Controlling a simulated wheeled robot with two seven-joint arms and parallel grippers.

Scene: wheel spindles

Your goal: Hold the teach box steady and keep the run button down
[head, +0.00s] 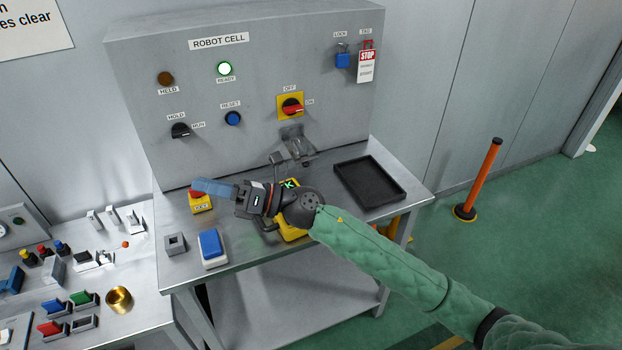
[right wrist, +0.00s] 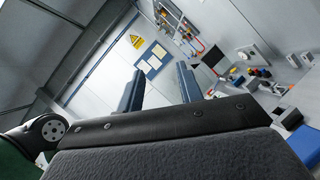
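A yellow box with a lit green screen, apparently the teach box (head: 293,237), lies on the steel bench below the grey panel. My right wrist and forearm cover most of it, and only yellow edges and part of the screen show. I cannot make out a run button on it. My right gripper (head: 197,186) points left above the bench, past the box, near a red button on a yellow base (head: 201,204). In the right wrist view its two blue fingers (right wrist: 159,84) stand apart with nothing between them. My left gripper is not in view.
A blue pad on a white base (head: 211,246) and a small grey socket block (head: 175,243) sit at the bench's front left. A black tray (head: 369,183) lies at the right. A side table at left holds several small parts. An orange post (head: 478,180) stands on the floor.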

